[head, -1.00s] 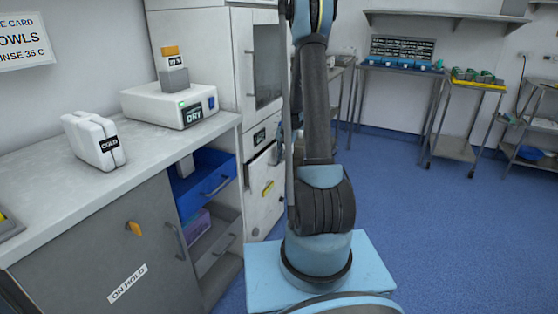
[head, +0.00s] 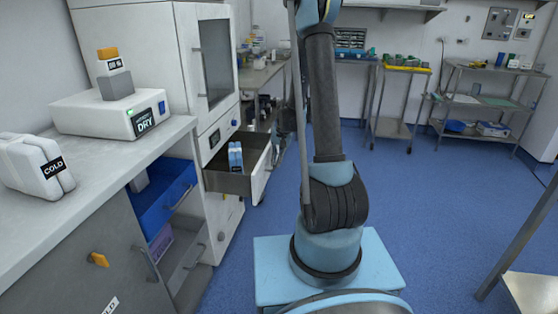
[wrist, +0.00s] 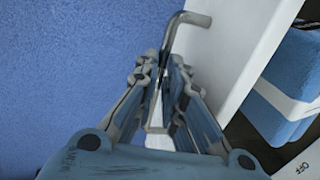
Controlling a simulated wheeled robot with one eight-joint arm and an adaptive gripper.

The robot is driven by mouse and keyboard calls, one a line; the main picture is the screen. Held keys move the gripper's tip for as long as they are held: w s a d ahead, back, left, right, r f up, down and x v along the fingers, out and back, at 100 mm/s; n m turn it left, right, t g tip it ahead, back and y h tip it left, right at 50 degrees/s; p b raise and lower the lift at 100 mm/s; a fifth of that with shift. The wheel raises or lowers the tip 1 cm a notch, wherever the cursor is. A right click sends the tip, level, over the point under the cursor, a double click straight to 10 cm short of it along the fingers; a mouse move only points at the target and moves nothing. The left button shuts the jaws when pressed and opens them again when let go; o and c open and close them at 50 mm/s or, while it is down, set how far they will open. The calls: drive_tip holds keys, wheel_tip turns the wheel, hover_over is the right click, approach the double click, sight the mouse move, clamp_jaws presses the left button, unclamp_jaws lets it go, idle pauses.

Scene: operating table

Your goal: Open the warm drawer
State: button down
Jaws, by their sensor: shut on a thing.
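The drawer (head: 262,174) of the tall white cabinet (head: 165,55) stands pulled out in the head view, with blue-and-white packs (head: 236,156) inside. I take it to be the warm drawer; no readable label confirms this. In the wrist view, my gripper (wrist: 160,72) is shut on the grey metal handle (wrist: 190,18) on the drawer's white front (wrist: 240,45). One blue-and-white pack (wrist: 285,85) shows behind that front. In the head view, I cannot make out my gripper or the handle clearly.
A blue drawer (head: 160,192) sits open under the counter at left. The counter (head: 80,168) holds a white COLD pack (head: 35,165) and a DRY unit (head: 110,112). A metal table (head: 535,290) stands at the right.

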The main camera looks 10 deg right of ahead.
drive_tip(key=shift+d, duration=0.3)
drive_tip(key=c, duration=1.7)
unclamp_jaws()
drive_tip(key=shift+s+d+r, duration=0.1)
drive_tip(key=shift+d+r, duration=0.25)
drive_tip(key=shift+r, duration=1.6)
drive_tip(key=shift+s+d+r, duration=0.1)
drive_tip(key=shift+d+r, duration=0.3)
drive_tip(key=shift+r, duration=1.55)
drive_tip(key=shift+s+d+r, duration=0.1)
drive_tip(key=shift+d+r, duration=0.25)
drive_tip(key=shift+r, duration=1.6)
